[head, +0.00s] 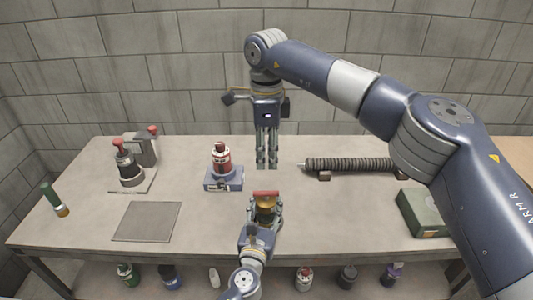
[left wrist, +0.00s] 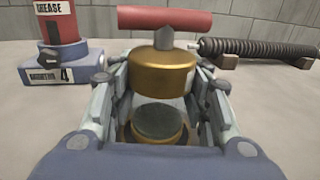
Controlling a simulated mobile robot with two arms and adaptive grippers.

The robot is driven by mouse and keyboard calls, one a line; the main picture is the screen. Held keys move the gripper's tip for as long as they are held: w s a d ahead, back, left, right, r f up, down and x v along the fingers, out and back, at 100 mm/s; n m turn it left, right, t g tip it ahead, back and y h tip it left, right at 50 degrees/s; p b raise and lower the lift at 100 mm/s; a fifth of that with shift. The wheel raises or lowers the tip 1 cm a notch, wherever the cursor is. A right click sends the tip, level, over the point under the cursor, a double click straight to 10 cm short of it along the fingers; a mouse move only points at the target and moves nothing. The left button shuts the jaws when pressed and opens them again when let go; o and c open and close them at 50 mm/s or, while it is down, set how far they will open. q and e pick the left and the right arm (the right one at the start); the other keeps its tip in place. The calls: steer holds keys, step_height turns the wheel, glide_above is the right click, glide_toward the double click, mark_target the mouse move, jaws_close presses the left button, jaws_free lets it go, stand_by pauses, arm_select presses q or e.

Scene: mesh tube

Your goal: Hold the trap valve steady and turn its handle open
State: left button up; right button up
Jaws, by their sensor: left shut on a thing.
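The trap valve has a brass body (left wrist: 162,72) and a red bar handle (left wrist: 165,19) on a grey stem. In the head view the red handle (head: 265,193) lies crosswise on top, near the table's front middle. My left gripper (head: 264,212) is shut around the brass body from the front, one finger on each side, and the valve stands upright. In the left wrist view the lower body is partly hidden by my gripper. My right gripper (head: 266,165) points down beyond the valve, apart from it. A narrow gap shows between its fingers, with nothing in it.
A red grease bottle (head: 221,158) stands on a blue block (head: 223,184) left of my right gripper. A ribbed mesh tube (head: 350,165) lies at the right, with a green box (head: 424,212) nearer the front. A grey mat (head: 147,221) lies at the front left.

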arm_select(q)
steer(key=o, duration=1.3)
steer(key=shift+s, duration=0.15)
